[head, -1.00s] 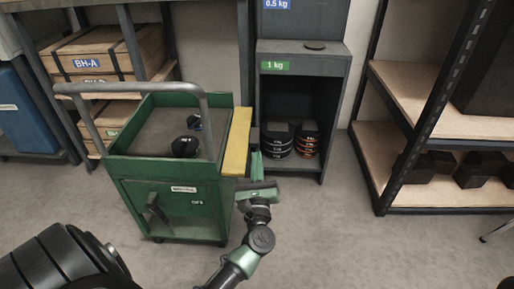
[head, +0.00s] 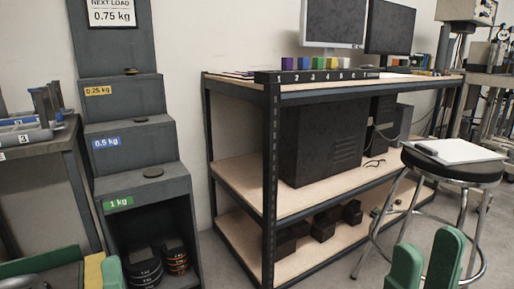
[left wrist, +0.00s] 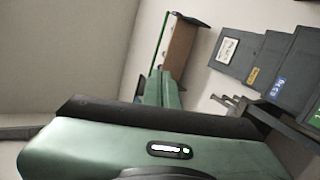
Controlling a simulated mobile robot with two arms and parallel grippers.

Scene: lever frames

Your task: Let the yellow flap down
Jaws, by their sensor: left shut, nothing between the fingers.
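The yellow flap (head: 93,271) shows only in part, at the bottom left of the head view. It lies along the right edge of the green cart (head: 40,267), most of which is cut off. Whether the flap is raised or lowered cannot be told from this piece. My left gripper (head: 112,272) is shut and empty, just right of the flap; whether they touch is unclear. The left wrist view shows its green body and fingers (left wrist: 155,90), with no clear sight of the flap. My right gripper (head: 428,262) is open and empty at the bottom right.
A grey stepped rack (head: 140,150) with weight labels stands behind the cart, with discs (head: 142,265) in its lowest bay. A shelf unit (head: 240,180) with monitors and coloured blocks is to its right. A stool (head: 455,165) with a clipboard stands farther right.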

